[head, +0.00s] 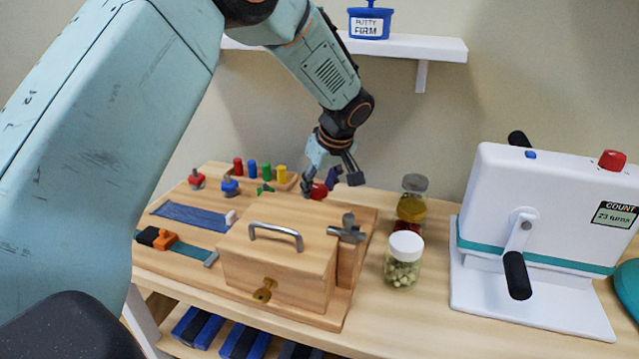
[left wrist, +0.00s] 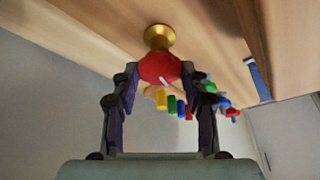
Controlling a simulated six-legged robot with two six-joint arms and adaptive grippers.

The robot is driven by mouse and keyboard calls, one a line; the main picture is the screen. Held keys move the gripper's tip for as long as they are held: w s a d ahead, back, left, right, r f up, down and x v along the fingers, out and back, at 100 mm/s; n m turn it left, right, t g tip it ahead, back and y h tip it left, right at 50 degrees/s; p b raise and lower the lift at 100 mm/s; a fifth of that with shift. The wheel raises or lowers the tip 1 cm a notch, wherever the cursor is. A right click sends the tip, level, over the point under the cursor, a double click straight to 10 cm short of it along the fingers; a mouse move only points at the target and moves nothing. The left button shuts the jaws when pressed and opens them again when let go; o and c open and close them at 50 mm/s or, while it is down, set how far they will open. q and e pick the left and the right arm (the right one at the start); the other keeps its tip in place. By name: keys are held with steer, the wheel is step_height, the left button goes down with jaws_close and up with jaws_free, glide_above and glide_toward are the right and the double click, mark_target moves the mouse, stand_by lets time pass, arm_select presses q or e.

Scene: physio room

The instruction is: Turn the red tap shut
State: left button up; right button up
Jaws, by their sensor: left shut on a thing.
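The red tap (head: 318,190) is at the back right of the wooden activity board (head: 340,318), partly covered by my gripper in the head view. In the left wrist view the red tap handle (left wrist: 160,68) sits on a round brass base (left wrist: 159,36), between the fingertips. My left gripper (head: 331,181) reaches down to it from above, and it is shut on the tap handle, one finger on each side (left wrist: 160,78). My right gripper is not in view.
A wooden box with a metal handle (head: 275,234) stands in front of the tap. A grey metal fitting (head: 347,230) is near it. Colored pegs (head: 252,169) stand left of the tap. Jars (head: 403,262) and a white crank machine (head: 540,210) are to the right. A shelf (head: 440,50) is above.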

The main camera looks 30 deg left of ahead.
arm_select(q)
steer(key=shift+a+r+m, duration=0.1)
steer(key=shift+r+m, duration=0.1)
steer(key=shift+m, duration=0.3)
